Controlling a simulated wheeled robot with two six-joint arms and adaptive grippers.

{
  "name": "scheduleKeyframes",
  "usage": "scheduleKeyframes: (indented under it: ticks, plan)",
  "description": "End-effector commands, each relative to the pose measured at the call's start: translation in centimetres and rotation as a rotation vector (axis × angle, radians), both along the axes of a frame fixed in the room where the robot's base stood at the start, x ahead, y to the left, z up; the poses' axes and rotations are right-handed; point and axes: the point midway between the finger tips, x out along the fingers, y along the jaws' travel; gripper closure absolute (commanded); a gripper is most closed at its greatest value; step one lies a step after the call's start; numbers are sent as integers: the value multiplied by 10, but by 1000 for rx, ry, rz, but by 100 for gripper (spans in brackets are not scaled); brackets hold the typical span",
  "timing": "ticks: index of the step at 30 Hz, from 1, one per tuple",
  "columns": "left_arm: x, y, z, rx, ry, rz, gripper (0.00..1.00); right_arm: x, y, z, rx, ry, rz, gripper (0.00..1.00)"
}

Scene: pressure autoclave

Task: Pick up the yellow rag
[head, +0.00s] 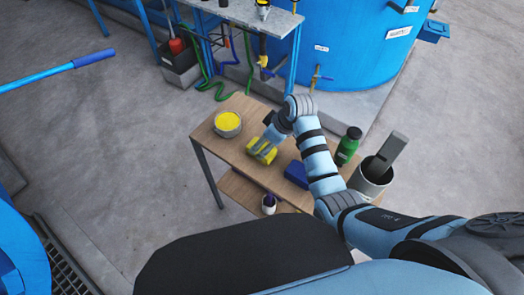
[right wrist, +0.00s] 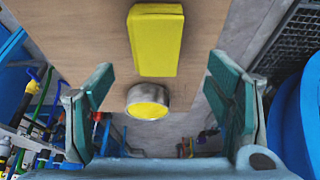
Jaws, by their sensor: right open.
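The yellow rag (head: 262,151) looks like a folded, block-shaped bundle on the wooden table (head: 236,155). In the head view my right gripper (head: 266,143) is over it and hides part of it. In the right wrist view the rag (right wrist: 156,38) lies near the top middle, beyond the fingertips and between their lines. My right gripper (right wrist: 160,72) is open, its two teal fingers wide apart with nothing between them. I cannot tell the exact height of the fingers over the rag. My left gripper is not in view.
A metal bowl with yellow contents (head: 228,123) stands left of the rag. A blue object (head: 296,174), a green bottle (head: 348,146) and a dark-mouthed container (head: 371,183) are to the right. A small white cup (head: 269,204) is on the lower shelf. A blue tank (head: 350,50) stands behind.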

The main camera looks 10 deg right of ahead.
Motion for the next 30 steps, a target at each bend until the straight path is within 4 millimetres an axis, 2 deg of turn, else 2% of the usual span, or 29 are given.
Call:
scheduleKeyframes:
  ticks: [5,10,14,18,27,28,30]
  plan:
    - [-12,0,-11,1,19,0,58,10,3,-27,-2,5,-1,27]
    - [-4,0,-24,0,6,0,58,18,6,-60,-1,6,-5,27]
    - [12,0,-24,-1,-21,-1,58,20,8,-65,-1,5,-6,27]
    - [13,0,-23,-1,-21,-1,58,20,8,-64,-1,5,-6,27]
    - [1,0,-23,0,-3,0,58,19,8,-64,-1,5,-6,75]
    - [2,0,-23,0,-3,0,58,19,8,-64,-1,5,-6,78]
    - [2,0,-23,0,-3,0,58,19,8,-64,-1,5,-6,78]
